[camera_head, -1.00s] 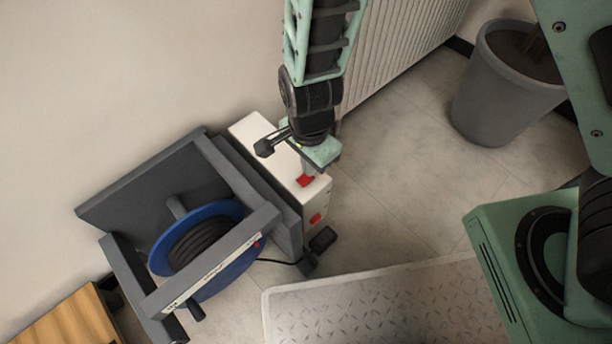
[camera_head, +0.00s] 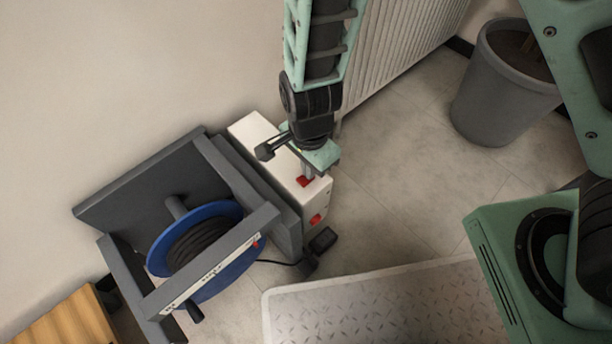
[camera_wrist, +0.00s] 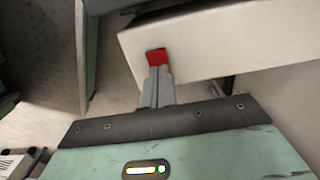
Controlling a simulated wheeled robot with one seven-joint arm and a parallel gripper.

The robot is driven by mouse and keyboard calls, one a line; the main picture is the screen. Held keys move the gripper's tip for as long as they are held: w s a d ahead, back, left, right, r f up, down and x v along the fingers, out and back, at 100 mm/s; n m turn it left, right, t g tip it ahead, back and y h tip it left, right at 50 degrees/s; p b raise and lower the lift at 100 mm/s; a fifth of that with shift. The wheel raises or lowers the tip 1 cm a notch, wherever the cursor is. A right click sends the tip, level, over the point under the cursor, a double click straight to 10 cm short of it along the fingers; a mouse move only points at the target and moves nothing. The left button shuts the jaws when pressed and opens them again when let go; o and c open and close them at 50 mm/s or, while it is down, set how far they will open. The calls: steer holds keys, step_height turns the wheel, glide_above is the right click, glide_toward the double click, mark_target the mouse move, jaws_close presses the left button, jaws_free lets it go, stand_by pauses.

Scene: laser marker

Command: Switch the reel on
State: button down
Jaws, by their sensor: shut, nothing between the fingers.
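A blue reel (camera_head: 222,212) wound with dark cable sits in a grey frame (camera_head: 263,222) at the lower left of the head view. A white box (camera_head: 252,130) is beside the frame and carries a red switch (camera_head: 316,219) low on its front. Another red part (camera_head: 302,182) shows higher up, at the tip of my gripper (camera_head: 308,173). In the wrist view my shut, empty gripper (camera_wrist: 157,72) points at a red part (camera_wrist: 156,56) on the white box (camera_wrist: 215,48). The fingertips overlap its lower edge; I cannot tell whether they touch it.
A black plug or adapter (camera_head: 322,239) lies by the box's lower corner. A radiator (camera_head: 400,45) and a grey bin (camera_head: 505,95) stand behind to the right. A pale metal plate (camera_head: 390,305) is at the front, a wooden piece (camera_head: 65,322) at lower left. Floor right of the box is clear.

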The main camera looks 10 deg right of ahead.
step_height(320, 180, up, 7)
steer(key=p, duration=0.8)
stand_by(0.8)
steer(key=s+d+r+n+p, duration=0.1)
steer(key=s+d+r+n, duration=0.25)
steer(key=r+n, duration=0.35)
steer(key=s+d+r+n, duration=0.2)
steer(key=s+r+n, duration=0.3)
steer(key=r, duration=0.4)
steer(key=s+d+r+n+p, duration=0.1)
steer(key=s+d+r+n, duration=0.2)
steer(key=r+n, duration=0.45)
step_height(320, 180, up, 35)
steer(key=p, duration=3.3)
steer(key=shift+w+a+m+y+p, duration=0.2)
steer(key=shift+m+y+p, duration=0.1)
steer(key=shift+m+p, duration=0.1)
